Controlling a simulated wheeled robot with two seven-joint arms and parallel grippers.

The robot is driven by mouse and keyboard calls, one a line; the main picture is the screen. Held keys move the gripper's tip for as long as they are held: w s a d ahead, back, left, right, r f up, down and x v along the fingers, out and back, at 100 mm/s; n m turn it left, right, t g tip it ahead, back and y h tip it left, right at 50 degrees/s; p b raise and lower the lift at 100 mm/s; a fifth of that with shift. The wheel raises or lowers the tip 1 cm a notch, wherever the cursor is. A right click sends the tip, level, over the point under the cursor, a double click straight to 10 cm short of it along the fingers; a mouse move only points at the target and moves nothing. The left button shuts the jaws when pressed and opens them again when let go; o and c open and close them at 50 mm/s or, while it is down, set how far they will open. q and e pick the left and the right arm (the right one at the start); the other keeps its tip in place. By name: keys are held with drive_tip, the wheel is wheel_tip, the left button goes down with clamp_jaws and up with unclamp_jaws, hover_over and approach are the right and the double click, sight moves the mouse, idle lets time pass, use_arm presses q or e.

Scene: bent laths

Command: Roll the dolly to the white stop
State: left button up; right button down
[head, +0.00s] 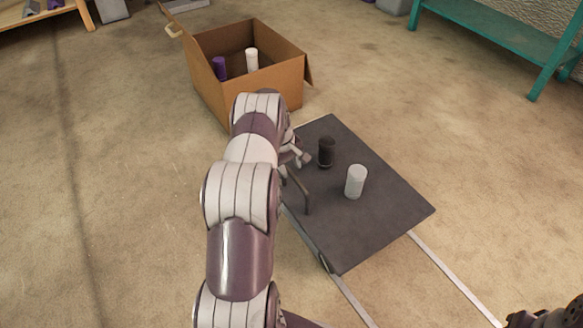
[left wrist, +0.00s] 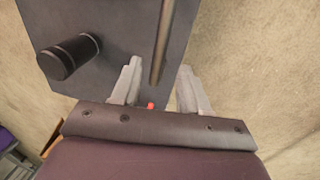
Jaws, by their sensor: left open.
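The dolly (head: 385,225) is a flat dark grey platform on the floor, right of my left arm. A thin brown bar handle (head: 306,194) stands at its left side. My left gripper (head: 298,160) is at the dolly's left edge, partly hidden by my arm. In the left wrist view my left gripper (left wrist: 156,88) is open, and the handle (left wrist: 162,42) reaches down between its fingers without visible contact. A black cylinder (head: 326,152) and a white cylinder (head: 355,181) stand on the dolly. I cannot make out the white stop for certain. My right gripper is not clearly visible.
Two pale strips (head: 455,278) run along the floor from the dolly towards the front. A cardboard box (head: 228,98) holding a purple and a white cylinder stands behind the dolly. A teal bench (head: 500,42) is at the back right. Floor right of the dolly is clear.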

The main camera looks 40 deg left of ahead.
use_arm(q)
wheel_tip(320, 180, up, 8)
drive_tip(key=s+p, duration=0.1)
drive_tip(key=p, duration=0.2)
drive_tip(key=shift+s+a+r, duration=0.25)
drive_tip(key=shift+s+a, duration=0.05)
drive_tip(key=shift+s, duration=0.05)
use_arm(e)
wheel_tip(320, 180, up, 5)
use_arm(q)
drive_tip(key=s+d+r+m+g+p, duration=0.1)
drive_tip(key=s+d+r+m+p, duration=0.2)
drive_tip(key=s+d+r+m, duration=0.8)
drive_tip(key=s+d+r+m+p, duration=0.2)
drive_tip(key=s+d+r+p, duration=0.2)
drive_tip(key=s+d+r, duration=0.75)
drive_tip(key=w+d+r+p, duration=0.1)
drive_tip(key=d+r+p, duration=0.1)
drive_tip(key=r+p, duration=1.5)
drive_tip(key=w+d+r+m+p, duration=0.1)
drive_tip(key=w+d+r+p, duration=0.1)
drive_tip(key=r+p, duration=1.6)
drive_tip(key=d+p, duration=0.1)
drive_tip(key=p, duration=0.1)
drive_tip(key=shift+w+d+r+y+p, duration=0.15)
drive_tip(key=shift+w+d+y+p, duration=0.05)
drive_tip(key=shift+w+y+p, duration=0.1)
use_arm(e)
wheel_tip(320, 180, up, 44)
